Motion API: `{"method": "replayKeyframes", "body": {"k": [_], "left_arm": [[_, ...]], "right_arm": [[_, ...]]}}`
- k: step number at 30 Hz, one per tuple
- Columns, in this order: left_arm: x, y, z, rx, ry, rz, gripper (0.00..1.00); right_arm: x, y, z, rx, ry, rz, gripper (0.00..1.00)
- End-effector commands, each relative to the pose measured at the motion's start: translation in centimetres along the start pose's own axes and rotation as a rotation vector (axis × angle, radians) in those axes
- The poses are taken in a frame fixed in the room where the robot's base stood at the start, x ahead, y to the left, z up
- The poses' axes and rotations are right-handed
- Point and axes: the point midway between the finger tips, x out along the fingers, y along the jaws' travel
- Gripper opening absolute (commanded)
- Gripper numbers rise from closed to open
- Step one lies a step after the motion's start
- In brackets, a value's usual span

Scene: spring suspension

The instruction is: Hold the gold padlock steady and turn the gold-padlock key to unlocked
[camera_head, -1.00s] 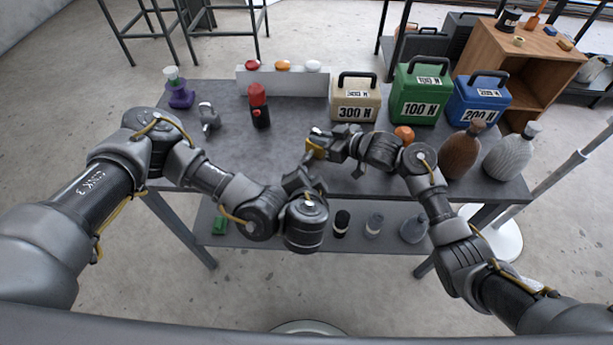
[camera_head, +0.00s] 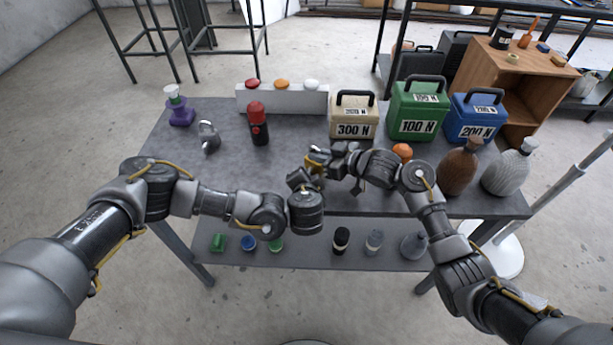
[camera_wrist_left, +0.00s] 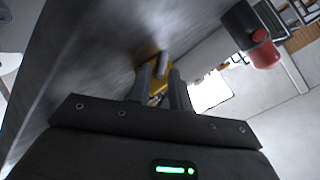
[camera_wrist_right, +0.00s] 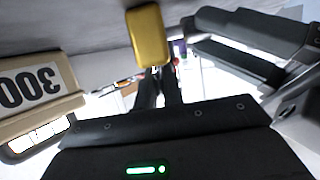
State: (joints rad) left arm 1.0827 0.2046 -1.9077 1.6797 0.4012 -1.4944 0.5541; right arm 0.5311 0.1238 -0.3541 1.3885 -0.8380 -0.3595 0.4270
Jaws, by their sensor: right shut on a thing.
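The gold padlock (camera_head: 315,163) is above the front middle of the grey table. My right gripper (camera_head: 325,156) is shut on it. In the right wrist view the plain gold body (camera_wrist_right: 148,36) rises just past the close-set fingertips (camera_wrist_right: 158,75). My left gripper (camera_head: 304,180) is right beside the padlock, on its near left side. In the left wrist view its fingers (camera_wrist_left: 162,85) stand apart, with gold and a grey piece (camera_wrist_left: 162,65) between and beyond the tips. I cannot tell whether that grey piece is the key. The key's turn position is not readable.
A silver padlock (camera_head: 208,135), a red-and-black bottle (camera_head: 258,125) and a purple item (camera_head: 180,112) are on the left. Beige (camera_head: 353,117), green (camera_head: 418,112) and blue (camera_head: 475,118) weights stand back right.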

Motion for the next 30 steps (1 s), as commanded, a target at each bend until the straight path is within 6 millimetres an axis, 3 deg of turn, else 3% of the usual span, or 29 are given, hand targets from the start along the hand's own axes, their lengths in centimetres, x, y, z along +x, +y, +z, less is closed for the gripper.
{"method": "replayKeyframes", "body": {"k": [12,18,30], "left_arm": [[1.04,-0.01,0.06,0.001,-0.001,0.000,0.20],[1.02,-0.02,0.05,0.000,-0.001,0.000,0.00],[0.97,0.35,-0.07,0.087,0.001,-0.080,0.00]], "right_arm": [[0.00,0.01,0.00,0.000,0.000,0.000,0.00],[0.00,0.01,-0.01,0.000,0.000,0.000,0.00],[0.01,0.01,-0.01,0.000,0.000,0.000,0.00]]}}
